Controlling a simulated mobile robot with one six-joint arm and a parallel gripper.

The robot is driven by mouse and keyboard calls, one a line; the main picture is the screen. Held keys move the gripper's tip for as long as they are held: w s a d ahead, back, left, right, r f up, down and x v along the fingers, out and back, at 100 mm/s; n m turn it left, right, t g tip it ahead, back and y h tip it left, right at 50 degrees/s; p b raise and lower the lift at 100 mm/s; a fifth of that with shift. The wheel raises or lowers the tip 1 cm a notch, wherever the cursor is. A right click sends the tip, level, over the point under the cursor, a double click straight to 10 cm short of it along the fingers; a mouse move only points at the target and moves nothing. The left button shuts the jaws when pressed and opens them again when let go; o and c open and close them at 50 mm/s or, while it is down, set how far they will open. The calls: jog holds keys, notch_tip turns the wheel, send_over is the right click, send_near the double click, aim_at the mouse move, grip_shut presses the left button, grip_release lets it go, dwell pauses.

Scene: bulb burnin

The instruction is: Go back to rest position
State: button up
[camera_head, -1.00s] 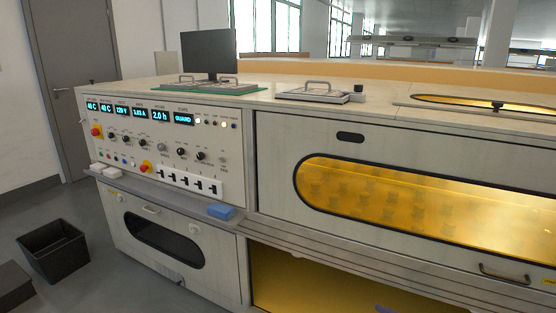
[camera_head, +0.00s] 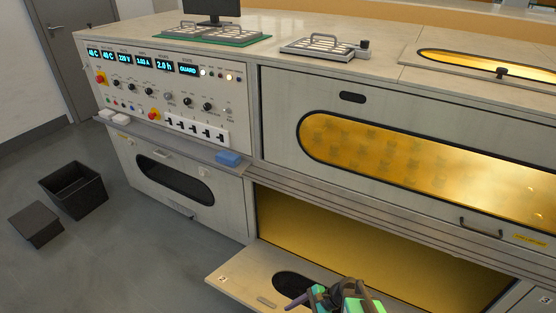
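My gripper (camera_head: 338,297) shows at the bottom edge, with dark, purple and green parts, partly cut off by the frame. It is in front of or over the lowered flap door (camera_head: 238,279) marked 2; I cannot tell whether it touches it. Its fingers are too small and cut off to tell whether they are open or shut, and no held object can be made out. The burn-in cabinet (camera_head: 290,115) fills the view, with a lit control panel (camera_head: 150,70) at left and an amber window (camera_head: 400,165) at right.
The lower compartment (camera_head: 350,245) stands open behind the flap. A blue block (camera_head: 228,158) lies on the ledge. Trays with handles (camera_head: 325,46) sit on top.

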jog(key=s+d+f+n+g+h+p, duration=0.1)
jog(key=s+d+n+g+h+p, duration=0.35)
jog(key=s+n, duration=0.75)
jog(key=s+d+n+h+b, duration=0.2)
jog(key=s+d+n+h, duration=0.1)
jog(key=d, duration=0.3)
jog(key=shift+s+d+f+n+h, duration=0.2)
jog(key=shift+d+n+h, duration=0.2)
jog(key=shift+h, duration=0.35)
jog(key=shift+r, duration=0.1)
notch_tip(320, 180, up, 17)
jog(key=p, duration=1.7)
jog(key=shift+a, duration=0.1)
jog(key=shift+c, duration=0.5)
